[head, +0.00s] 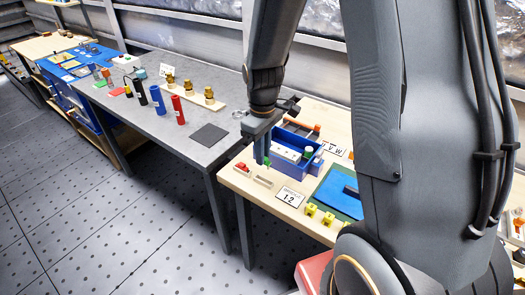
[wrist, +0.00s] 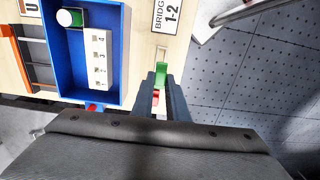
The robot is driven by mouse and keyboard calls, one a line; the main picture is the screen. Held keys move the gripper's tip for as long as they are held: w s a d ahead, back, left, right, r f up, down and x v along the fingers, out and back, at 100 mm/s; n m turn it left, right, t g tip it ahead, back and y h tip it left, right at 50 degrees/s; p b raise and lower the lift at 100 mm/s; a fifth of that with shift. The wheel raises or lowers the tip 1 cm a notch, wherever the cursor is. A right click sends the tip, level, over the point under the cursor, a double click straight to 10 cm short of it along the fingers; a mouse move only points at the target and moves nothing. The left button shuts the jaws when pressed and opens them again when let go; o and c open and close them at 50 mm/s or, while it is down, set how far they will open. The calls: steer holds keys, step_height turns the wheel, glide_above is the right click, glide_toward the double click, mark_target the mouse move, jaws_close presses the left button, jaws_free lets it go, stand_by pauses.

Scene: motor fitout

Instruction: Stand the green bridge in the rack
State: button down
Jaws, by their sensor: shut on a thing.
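The green bridge is between the fingertips of my gripper (wrist: 161,80) in the wrist view, where the bridge (wrist: 161,73) shows as a small green piece. In the head view, my gripper (head: 264,153) points down over the wooden table's left part, with the green bridge (head: 267,161) at its tips. A small pale rack (head: 263,182) lies close by, between my gripper and the label card marked 1-2 (head: 290,197). In the wrist view the rack (wrist: 161,54) is just beyond the fingertips. I cannot tell whether the bridge touches it.
A red piece (head: 242,168) sits left of the rack. Yellow parts (head: 311,210) and a blue plate (head: 336,189) are at the right. A grey bench (head: 150,75) stands at the left.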

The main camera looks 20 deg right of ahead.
steer(key=shift+f+b, duration=1.15)
steer(key=shift+f, duration=1.2)
steer(key=shift+p, duration=0.6)
steer(key=shift+f+b, duration=0.65)
steer(key=shift+f, duration=0.75)
steer(key=c, duration=1.7)
jaws_free()
steer(key=shift+o, duration=0.2)
steer(key=shift+r+b, duration=0.9)
steer(key=shift+r, duration=3)
